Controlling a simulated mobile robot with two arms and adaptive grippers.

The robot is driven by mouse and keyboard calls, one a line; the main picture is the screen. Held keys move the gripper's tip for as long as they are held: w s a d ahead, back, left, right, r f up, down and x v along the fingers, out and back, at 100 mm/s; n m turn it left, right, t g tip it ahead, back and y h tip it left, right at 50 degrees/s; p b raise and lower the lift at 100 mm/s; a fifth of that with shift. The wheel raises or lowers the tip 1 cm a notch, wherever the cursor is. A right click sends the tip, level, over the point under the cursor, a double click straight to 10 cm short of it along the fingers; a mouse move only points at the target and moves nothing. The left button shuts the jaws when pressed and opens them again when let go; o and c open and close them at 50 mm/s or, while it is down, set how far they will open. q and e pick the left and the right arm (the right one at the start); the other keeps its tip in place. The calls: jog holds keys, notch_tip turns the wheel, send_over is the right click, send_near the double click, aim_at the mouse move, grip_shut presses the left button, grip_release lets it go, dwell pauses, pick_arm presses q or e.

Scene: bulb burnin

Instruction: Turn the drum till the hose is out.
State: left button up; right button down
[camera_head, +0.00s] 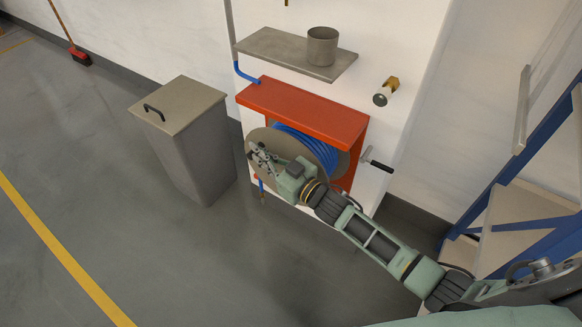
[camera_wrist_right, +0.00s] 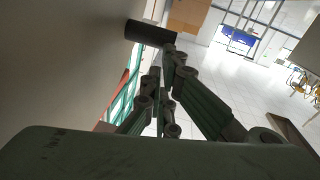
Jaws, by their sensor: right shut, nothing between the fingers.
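The hose drum (camera_head: 258,136) sits under a red cover (camera_head: 305,110) on the white wall, its pale round flange facing left. Blue hose (camera_head: 308,143) is wound on it in several turns. A short blue length (camera_head: 261,186) shows below the flange. A crank with a dark grip (camera_head: 379,165) sticks out at the right of the housing. My right gripper (camera_head: 257,152) is shut and empty in front of the flange; I cannot tell whether it touches it. Its fingers (camera_wrist_right: 168,62) show in the wrist view beside a dark cylinder (camera_wrist_right: 150,32). My left gripper is not in view.
A lidded grey bin (camera_head: 190,150) stands left of the drum. Above is a shelf (camera_head: 285,52) with a metal pot (camera_head: 322,46). A wall fitting (camera_head: 384,93) is at the right. A blue-framed rack (camera_head: 520,165) stands far right. The floor at front left is clear.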

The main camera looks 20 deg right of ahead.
aim_at(251, 158)
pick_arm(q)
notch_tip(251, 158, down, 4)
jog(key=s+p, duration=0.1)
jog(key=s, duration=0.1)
pick_arm(e)
jog(key=w+a+f, duration=0.3)
jog(key=shift+w+b, duration=0.25)
jog(key=shift+b, duration=0.05)
jog(key=shift+w+f, duration=0.2)
jog(key=shift+f, duration=0.1)
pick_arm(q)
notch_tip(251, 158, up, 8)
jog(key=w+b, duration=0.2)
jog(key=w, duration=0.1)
pick_arm(e)
jog(key=shift+g+h, duration=0.4)
jog(key=shift+g, duration=0.3)
jog(key=shift+w+a+f, duration=0.25)
jog(key=shift+f, duration=0.6)
jog(key=shift+w+a+f, duration=0.2)
jog(key=shift+w+f, duration=0.1)
jog(key=shift+f, duration=0.6)
jog(key=shift+w+a+f, duration=0.25)
jog(key=shift+f, duration=0.6)
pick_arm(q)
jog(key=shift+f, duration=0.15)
